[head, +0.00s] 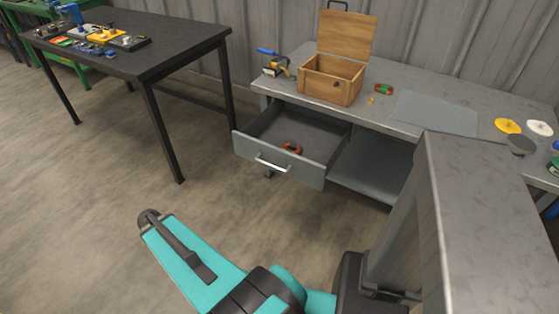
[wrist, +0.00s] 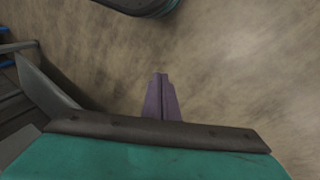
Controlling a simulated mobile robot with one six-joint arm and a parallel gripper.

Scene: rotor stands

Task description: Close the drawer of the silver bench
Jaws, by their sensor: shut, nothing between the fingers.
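The silver bench (head: 385,119) stands along the wall at the right in the head view. Its drawer (head: 308,173) is pulled well out at the bench's left end, with a pale bar handle (head: 271,164) on its grey front. An orange and dark object (head: 291,148) lies inside the drawer. My gripper (wrist: 160,76) shows in the wrist view as two purple fingers pressed together, empty, above bare floor. I cannot pick out the fingers in the head view, where my teal arm reaches to the lower left, apart from the drawer.
An open wooden box (head: 328,88), a grey mat (head: 434,113) and small items stand on the bench top. An open shelf space (head: 372,162) lies right of the drawer. A black table (head: 150,55) with tools stands at left. The floor (head: 90,200) before the drawer is clear.

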